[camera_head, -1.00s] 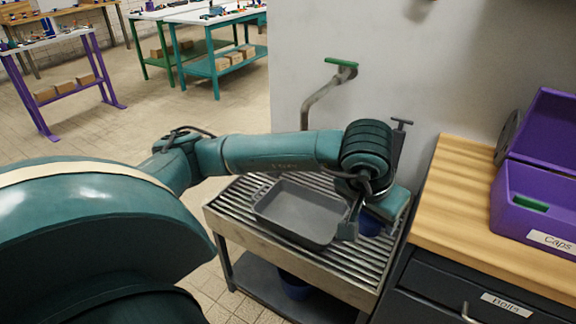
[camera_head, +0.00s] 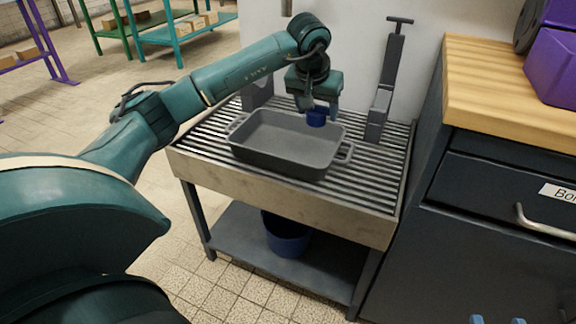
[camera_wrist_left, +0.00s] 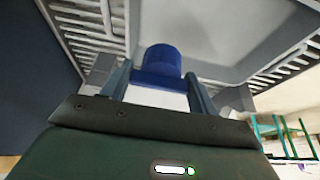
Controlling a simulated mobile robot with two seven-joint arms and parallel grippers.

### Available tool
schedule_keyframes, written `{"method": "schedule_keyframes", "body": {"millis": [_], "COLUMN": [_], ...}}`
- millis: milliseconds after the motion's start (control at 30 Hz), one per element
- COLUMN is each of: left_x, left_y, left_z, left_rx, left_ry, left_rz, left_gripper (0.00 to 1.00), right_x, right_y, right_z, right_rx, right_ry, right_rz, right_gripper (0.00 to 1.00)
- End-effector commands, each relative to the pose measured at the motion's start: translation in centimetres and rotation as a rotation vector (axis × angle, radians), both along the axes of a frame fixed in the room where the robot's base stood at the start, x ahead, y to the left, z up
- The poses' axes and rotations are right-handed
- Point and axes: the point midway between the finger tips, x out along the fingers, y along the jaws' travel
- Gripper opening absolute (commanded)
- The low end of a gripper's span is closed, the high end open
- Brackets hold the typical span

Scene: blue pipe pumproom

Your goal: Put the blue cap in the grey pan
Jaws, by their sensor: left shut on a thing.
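The blue cap (camera_head: 316,116) is held between the fingers of my left gripper (camera_head: 318,108), above the back right part of the grey pan. The grey pan (camera_head: 270,155) is a rectangular dish with two side handles, on a slatted metal stand. In the left wrist view the blue cap (camera_wrist_left: 160,66) sits between the two fingers (camera_wrist_left: 155,88), with the grey pan (camera_wrist_left: 215,30) beyond it. Whether the cap touches the pan's rim I cannot tell.
The slatted stand (camera_head: 380,185) has a lower shelf with a blue bucket (camera_head: 285,240). A grey clamp-like post with a T-handle (camera_head: 388,85) rises behind the pan at right. A wooden-topped cabinet (camera_head: 490,95) with a purple box (camera_head: 555,65) stands at the right.

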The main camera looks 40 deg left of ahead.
Motion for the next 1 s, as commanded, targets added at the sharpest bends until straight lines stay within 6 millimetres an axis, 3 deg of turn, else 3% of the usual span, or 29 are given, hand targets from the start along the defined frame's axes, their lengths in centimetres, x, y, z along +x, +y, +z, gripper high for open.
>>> {"method": "schedule_keyframes", "body": {"millis": [300,567,733,1000], "left_x": [0.2,0.2,0.2,0.2], "left_y": [0.4,0.4,0.4,0.4], "left_z": [-5.4,-7.5,-10.1,-10.3], "left_rx": [-0.002,-0.002,-0.001,-0.002], "left_ry": [0.003,-0.001,0.002,-0.001], "left_rz": [0.006,0.006,0.005,0.005], "left_gripper": [0.37,0.37,0.37,0.37], "right_x": [-0.1,-0.1,0.2,0.3], "right_y": [0.4,0.6,0.6,0.5], "right_z": [-0.4,-0.3,0.1,1.0], "right_rx": [0.048,0.075,0.081,0.080], "right_ry": [-0.023,-0.021,-0.068,-0.097], "right_rz": [0.025,0.037,0.047,0.050], "right_gripper": [0.36,0.36,0.36,0.36]}}
